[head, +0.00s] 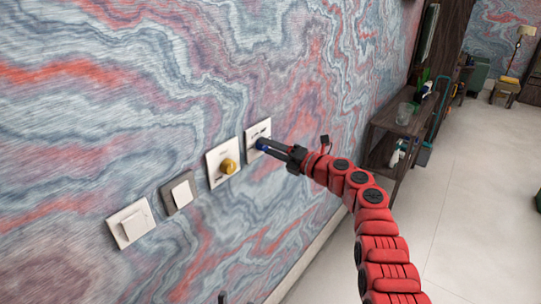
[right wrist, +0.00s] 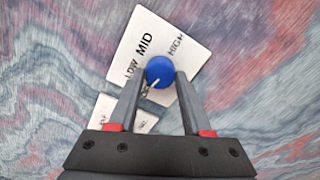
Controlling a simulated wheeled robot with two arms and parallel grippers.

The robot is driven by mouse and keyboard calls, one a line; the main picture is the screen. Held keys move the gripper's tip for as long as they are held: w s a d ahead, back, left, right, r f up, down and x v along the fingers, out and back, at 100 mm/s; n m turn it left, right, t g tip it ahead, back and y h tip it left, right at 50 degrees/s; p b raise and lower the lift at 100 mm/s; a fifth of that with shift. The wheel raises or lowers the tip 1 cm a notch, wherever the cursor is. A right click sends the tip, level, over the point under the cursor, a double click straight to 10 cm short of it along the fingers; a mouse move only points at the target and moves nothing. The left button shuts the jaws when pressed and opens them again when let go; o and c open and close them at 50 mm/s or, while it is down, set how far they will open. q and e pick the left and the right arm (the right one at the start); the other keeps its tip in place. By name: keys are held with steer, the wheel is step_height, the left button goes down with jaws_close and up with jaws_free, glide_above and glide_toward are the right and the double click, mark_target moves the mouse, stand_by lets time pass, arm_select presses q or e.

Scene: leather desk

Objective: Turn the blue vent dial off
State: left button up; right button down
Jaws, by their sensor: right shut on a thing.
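The blue vent dial (right wrist: 160,71) sits on a white wall plate (right wrist: 140,42) marked LOW, MID and HIGH. A further label by the dial's lower left is mostly hidden. The dial's white pointer mark points to the lower left in the right wrist view, toward that hidden label and away from MID and HIGH. My right gripper (right wrist: 160,80) is shut on the dial, one finger on each side. In the head view the dial (head: 262,144) is partly covered by the right gripper (head: 270,147). A dark tip (head: 222,297) at the bottom edge may be my left gripper.
Left of the vent plate (head: 258,133) are a plate with a yellow dial (head: 228,167), a grey-framed switch (head: 178,193) and a white switch (head: 129,223). A dark shelf (head: 388,143) with a glass (head: 404,113) stands to the right. The floor (head: 465,190) there is clear.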

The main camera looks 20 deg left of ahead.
steer(key=shift+f+n+b, duration=0.1)
steer(key=shift+n+b, duration=0.7)
steer(key=shift+n, duration=0.1)
steer(key=shift+c, duration=1.7)
jaws_free()
steer(key=shift+d, duration=0.1)
steer(key=b+v, duration=0.2)
steer(key=v, duration=1.5)
